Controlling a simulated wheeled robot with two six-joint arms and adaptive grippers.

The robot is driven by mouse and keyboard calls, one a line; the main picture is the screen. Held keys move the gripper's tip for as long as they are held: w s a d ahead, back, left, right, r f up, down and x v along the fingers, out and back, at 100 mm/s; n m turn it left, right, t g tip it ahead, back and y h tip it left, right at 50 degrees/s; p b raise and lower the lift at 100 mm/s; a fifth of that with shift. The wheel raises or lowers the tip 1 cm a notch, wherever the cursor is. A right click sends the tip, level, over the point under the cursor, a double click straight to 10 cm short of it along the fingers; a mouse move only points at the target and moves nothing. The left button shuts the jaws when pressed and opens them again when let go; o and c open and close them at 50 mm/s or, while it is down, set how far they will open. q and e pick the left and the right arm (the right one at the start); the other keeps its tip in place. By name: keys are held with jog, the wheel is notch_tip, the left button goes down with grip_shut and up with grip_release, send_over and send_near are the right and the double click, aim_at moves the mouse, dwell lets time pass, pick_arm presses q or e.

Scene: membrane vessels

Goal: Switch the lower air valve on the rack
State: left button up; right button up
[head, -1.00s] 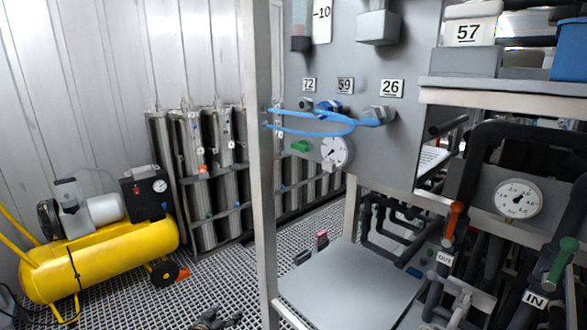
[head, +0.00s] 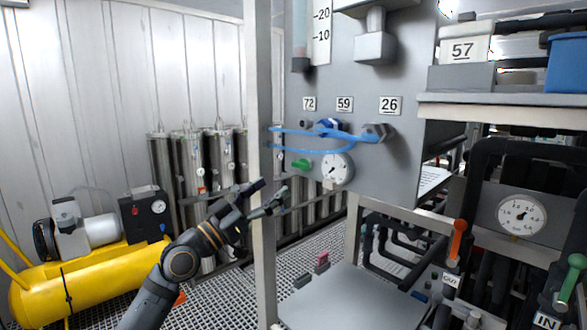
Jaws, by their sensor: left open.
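The grey rack panel (head: 400,165) carries a small green valve handle (head: 302,165), lying roughly level, just left of a round pressure gauge (head: 336,169). Above it is a blue valve knob (head: 329,127) under the label 59, with blue tubing (head: 318,151) looping across to the fitting (head: 377,133) under label 26. My left gripper (head: 272,191) is open and empty, below and left of the green handle, by the rack's front post (head: 259,80). No contact with the handle shows. My right gripper is not in view.
A yellow compressor (head: 90,285) stands at the left, and steel cylinders (head: 195,165) stand behind the post. A grey shelf (head: 350,300) lies below the panel. At the right are an orange handle (head: 458,240), a green handle (head: 572,278) and another gauge (head: 521,215).

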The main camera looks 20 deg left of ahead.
aim_at(298, 166)
pick_arm(q)
jog(key=p+x, duration=0.3)
jog(key=x, duration=0.4)
jog(key=shift+w+d+r, duration=0.2)
jog(key=shift+w+d, duration=0.25)
jog(key=shift+w, duration=0.1)
jog(key=shift+c, duration=0.4)
